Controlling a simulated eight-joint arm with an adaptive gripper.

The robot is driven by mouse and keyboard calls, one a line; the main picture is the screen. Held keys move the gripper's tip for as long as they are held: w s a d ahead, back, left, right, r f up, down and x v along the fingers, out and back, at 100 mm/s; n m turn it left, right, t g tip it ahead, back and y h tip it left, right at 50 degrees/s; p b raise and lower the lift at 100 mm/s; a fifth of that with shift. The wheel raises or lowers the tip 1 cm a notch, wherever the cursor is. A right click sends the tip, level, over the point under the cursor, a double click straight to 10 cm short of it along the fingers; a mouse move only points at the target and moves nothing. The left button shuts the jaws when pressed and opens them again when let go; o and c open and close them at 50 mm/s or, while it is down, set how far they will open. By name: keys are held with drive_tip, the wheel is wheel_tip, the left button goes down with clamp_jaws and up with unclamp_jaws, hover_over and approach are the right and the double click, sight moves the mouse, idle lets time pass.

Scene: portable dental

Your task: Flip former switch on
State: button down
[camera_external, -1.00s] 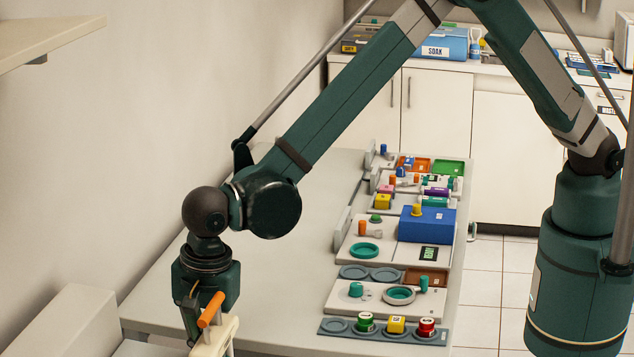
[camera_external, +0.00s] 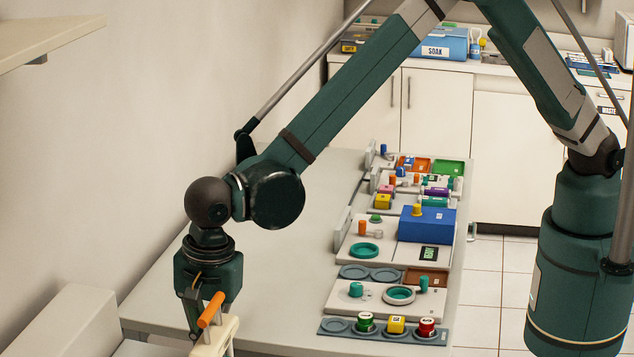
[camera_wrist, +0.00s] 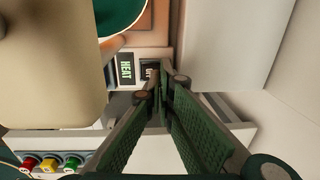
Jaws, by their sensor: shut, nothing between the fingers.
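The former is a cream unit with an orange handle (camera_external: 211,310) at the lower left of the external view, cut off by the bottom edge. In the wrist view a dark label reading HEAT (camera_wrist: 126,69) is on its front. Beside that label is a small dark switch-like part (camera_wrist: 149,72), partly covered by my fingertips; its position cannot be told. My gripper (camera_wrist: 164,88) is shut and empty, with its tips in front of this part. Whether they touch it is unclear. In the external view my gripper (camera_external: 195,332) is beside the orange handle, its tips hidden.
A cream block (camera_wrist: 50,60) fills the wrist view's left side, with a green round part (camera_wrist: 118,14) above.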

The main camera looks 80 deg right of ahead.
wheel_tip(320, 180, up, 12)
drive_tip(key=w, duration=0.2)
drive_tip(key=shift+w+r+p, duration=0.15)
drive_tip(key=shift+w+p, duration=0.05)
drive_tip(key=shift+p, duration=0.15)
drive_tip(key=shift+d, duration=0.1)
idle(0.4)
drive_tip(key=s+d+r+n+t+b, duration=0.1)
drive_tip(key=s+d+r+n, duration=0.35)
drive_tip(key=d, duration=0.75)
drive_tip(key=s+d+r+n+t+y, duration=0.1)
drive_tip(key=s+d+r, duration=0.1)
drive_tip(key=d+r, duration=0.8)
drive_tip(key=s+d+r+n+t+b, duration=0.1)
drive_tip(key=s+d+r+n, duration=0.3)
drive_tip(key=d, duration=0.9)
drive_tip(key=s+d+r+n+t, duration=0.1)
drive_tip(key=s+d+n, duration=0.3)
drive_tip(key=s+d, duration=0.9)
drive_tip(key=s+d+f+n+t+h+b, duration=0.1)
drive_tip(key=s+d+f+n, duration=0.3)
drive_tip(key=s+d, duration=0.7)
drive_tip(key=shift+s+d+f+t, duration=0.15)
drive_tip(key=shift+d+f+t, duration=0.4)
drive_tip(key=shift+f, duration=0.45)
